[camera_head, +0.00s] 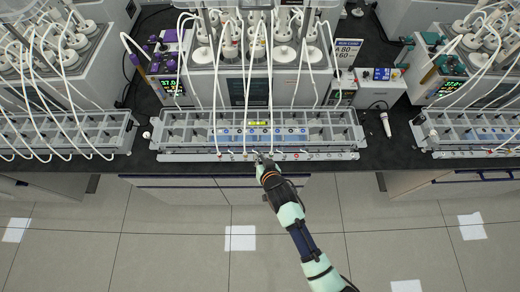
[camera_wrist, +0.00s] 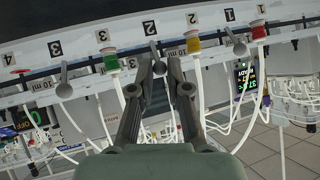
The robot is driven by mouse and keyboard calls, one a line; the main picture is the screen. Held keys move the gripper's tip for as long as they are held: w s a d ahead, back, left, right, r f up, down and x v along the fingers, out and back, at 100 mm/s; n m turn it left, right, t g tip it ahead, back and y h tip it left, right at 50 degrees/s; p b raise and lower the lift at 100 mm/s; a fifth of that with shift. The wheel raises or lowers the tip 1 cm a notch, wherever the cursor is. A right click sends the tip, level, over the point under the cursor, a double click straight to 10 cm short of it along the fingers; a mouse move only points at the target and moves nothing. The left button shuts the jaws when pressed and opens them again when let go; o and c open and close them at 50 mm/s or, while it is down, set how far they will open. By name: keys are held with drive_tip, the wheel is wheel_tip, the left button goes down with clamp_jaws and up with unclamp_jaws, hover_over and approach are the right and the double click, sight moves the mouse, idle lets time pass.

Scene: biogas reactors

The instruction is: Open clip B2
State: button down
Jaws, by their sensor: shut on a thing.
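My gripper (camera_head: 262,158) is at the front rail of the middle reactor's tray in the head view. In the wrist view its two dark fingers (camera_wrist: 159,66) are closed around a small grey lever-like clip (camera_wrist: 156,48) on the white rail. This clip sits by a label "2" (camera_wrist: 148,27), next to a yellow-capped tube fitting (camera_wrist: 193,46) with another "2" label. The clip's lower part is hidden between the fingers. I cannot read a letter B on the rail.
Similar grey clips stand at position 3 (camera_wrist: 64,82) and position 1 (camera_wrist: 236,42). A green fitting (camera_wrist: 111,62) and a red fitting (camera_wrist: 258,30) flank them. White tubes hang close around the fingers. The floor in front of the bench (camera_head: 160,215) is clear.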

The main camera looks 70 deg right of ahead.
drive_tip(key=shift+a+b, duration=0.1)
drive_tip(key=shift+b, duration=0.25)
idle(0.3)
drive_tip(key=c, duration=1.1)
unclamp_jaws()
drive_tip(key=shift+f, duration=0.1)
drive_tip(key=shift+c, duration=0.2)
drive_tip(key=v, duration=1.2)
drive_tip(key=shift+f, duration=0.25)
drive_tip(key=shift+a, duration=0.15)
